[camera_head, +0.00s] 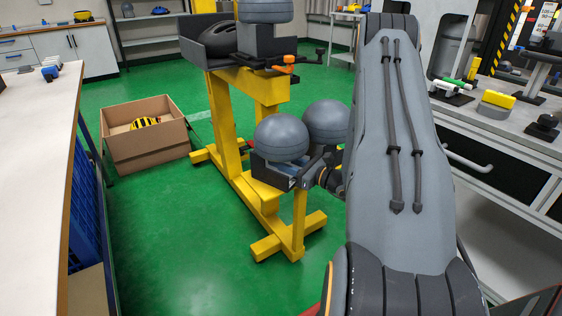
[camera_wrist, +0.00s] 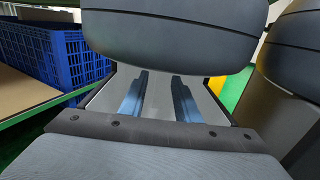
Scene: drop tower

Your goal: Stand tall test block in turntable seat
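I cannot pick out the tall test block with certainty. On the right bench in the head view, a low round grey base (camera_head: 490,113) with a yellow block (camera_head: 498,99) on it may be the turntable seat; I cannot tell. My gripper (camera_wrist: 158,95) shows in the wrist view as two long bluish fingers, apart, with nothing visible between them. In the head view my arm hides much of the middle right, and the gripper is not clear there. Grey domed forms (camera_head: 281,138) (camera_head: 327,122) stand close around my wrist; they fill the wrist view's top (camera_wrist: 175,35) and right side (camera_wrist: 295,55).
A yellow stand (camera_head: 228,125) carries a dark helmet (camera_head: 218,38) and another grey dome (camera_head: 265,10). A cardboard box (camera_head: 150,150) stands on the green floor. A white-topped bench (camera_head: 35,130) is at left, with a blue crate (camera_head: 88,215) beneath. Floor at lower middle is clear.

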